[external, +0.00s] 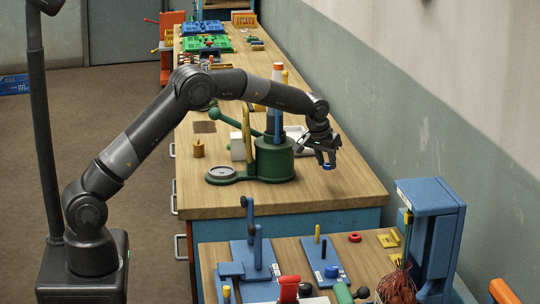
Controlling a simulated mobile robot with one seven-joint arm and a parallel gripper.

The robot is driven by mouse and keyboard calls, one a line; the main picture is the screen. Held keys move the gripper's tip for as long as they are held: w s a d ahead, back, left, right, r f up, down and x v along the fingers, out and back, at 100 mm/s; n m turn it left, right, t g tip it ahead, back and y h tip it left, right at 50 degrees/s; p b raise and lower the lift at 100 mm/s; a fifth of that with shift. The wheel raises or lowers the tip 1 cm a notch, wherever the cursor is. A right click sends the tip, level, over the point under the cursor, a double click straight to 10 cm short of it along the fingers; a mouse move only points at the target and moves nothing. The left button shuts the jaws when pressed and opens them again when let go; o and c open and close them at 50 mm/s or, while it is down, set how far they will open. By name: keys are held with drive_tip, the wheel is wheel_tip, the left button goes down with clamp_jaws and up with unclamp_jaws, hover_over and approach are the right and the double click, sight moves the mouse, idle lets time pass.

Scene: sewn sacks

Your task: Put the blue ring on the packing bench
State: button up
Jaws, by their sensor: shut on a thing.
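My gripper (326,158) is at the end of my arm, over the right part of a long wooden bench (345,186). It is shut on a small blue ring (328,167), which shows just below the fingertips. The ring looks a little above the bench top, but I cannot tell exactly how high it is. Which of the benches is the packing bench cannot be told from this view.
A green press (274,160) with a round base plate stands left of my gripper. A nearer bench holds blue fixtures (324,256), a red ring (354,237) and a tall blue machine (432,230). The wall is close on the right. Bare wood lies around the gripper.

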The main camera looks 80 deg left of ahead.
sight(325, 183)
drive_tip(key=shift+w+a+f, duration=0.2)
drive_tip(key=shift+a+f, duration=0.55)
drive_tip(key=shift+a, duration=0.3)
drive_tip(key=shift+f, duration=1.9)
drive_tip(key=shift+f, duration=0.15)
drive_tip(key=o, duration=0.9)
drive_tip(key=shift+o, duration=0.2)
